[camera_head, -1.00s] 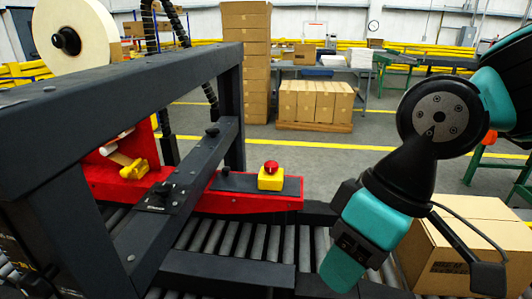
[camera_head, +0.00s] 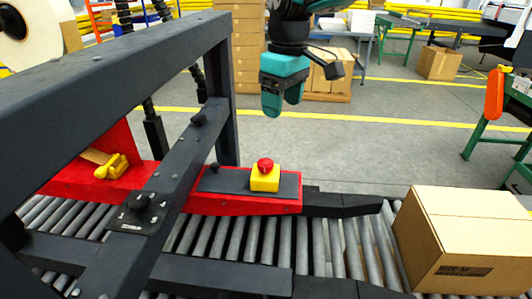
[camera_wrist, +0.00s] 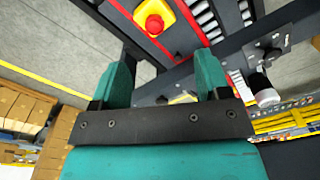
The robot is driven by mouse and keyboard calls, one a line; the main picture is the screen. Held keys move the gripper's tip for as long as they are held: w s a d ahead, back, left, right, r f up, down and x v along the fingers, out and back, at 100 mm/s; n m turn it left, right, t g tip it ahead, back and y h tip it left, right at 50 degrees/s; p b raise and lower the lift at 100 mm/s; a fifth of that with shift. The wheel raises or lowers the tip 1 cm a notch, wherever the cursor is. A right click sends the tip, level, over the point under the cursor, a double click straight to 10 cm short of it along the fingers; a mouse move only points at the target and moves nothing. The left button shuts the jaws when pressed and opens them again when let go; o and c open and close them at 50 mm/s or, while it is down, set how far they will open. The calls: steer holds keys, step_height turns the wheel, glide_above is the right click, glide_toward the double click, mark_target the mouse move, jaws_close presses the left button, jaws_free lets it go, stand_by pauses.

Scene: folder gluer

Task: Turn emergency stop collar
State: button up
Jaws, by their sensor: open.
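The emergency stop is a red mushroom button (camera_head: 265,165) on a yellow box (camera_head: 265,182), which sits on a dark plate on the machine's red rail. A separate collar cannot be made out at this size. In the wrist view the button (camera_wrist: 154,25) and its yellow box (camera_wrist: 141,11) are near the top edge, beyond the fingertips. My gripper (camera_head: 283,106) has teal fingers pointing down, above and slightly right of the button in the head view, apart from it. It also shows in the wrist view (camera_wrist: 165,62), fingers spread, with nothing held between them.
A dark frame beam (camera_head: 100,65) and its post (camera_head: 222,110) stand left of the button. A small black knob (camera_head: 214,167) is beside the yellow box. A cardboard box (camera_head: 465,230) sits on the rollers at right. Open floor (camera_head: 390,145) lies behind the rail.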

glide_above(265, 161)
steer(key=f, duration=0.1)
steer(key=shift+h, duration=0.3)
step_height(265, 161, down, 17)
steer(key=p, duration=0.3)
steer(key=shift+f, duration=0.15)
steer(key=c, duration=0.9)
